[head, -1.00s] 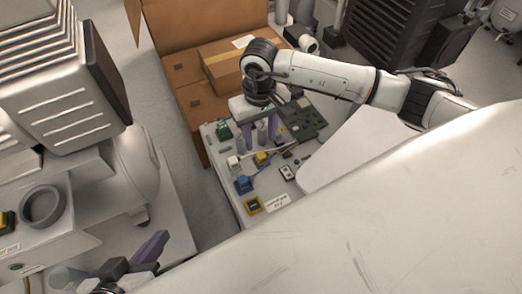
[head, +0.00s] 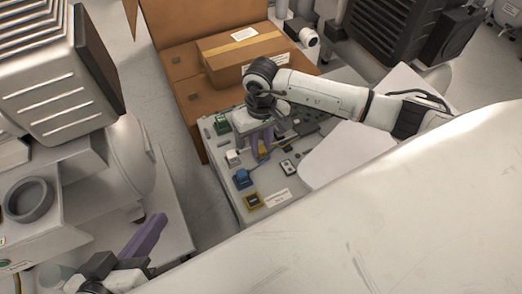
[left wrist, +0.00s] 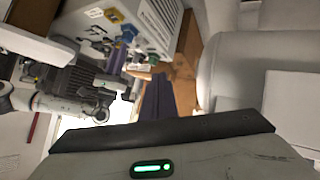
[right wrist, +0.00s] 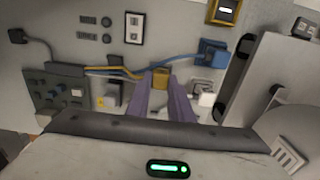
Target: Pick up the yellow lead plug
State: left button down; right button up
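The yellow lead plug (right wrist: 160,78) shows at the tips of my right gripper (right wrist: 163,86) in the right wrist view, with a yellow lead running off to the left. The two purple fingers stand apart, one on each side of the plug; whether they touch it is not clear. In the head view my right gripper (head: 262,146) points down over the grey panel (head: 228,187), and the plug is mostly hidden by the fingers. My left gripper (head: 146,236) is away from the panel at the lower left; its purple fingers (left wrist: 160,96) look closed together and empty.
A blue plug (head: 242,178) with a blue lead lies on the panel, near a yellow-framed socket (head: 253,201). A white plug (right wrist: 206,92) sits right of the gripper, and a green block (head: 222,125) at the panel's back left. Cardboard boxes (head: 240,60) stand behind.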

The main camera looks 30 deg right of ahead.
aim_at(261, 148)
grip_shut()
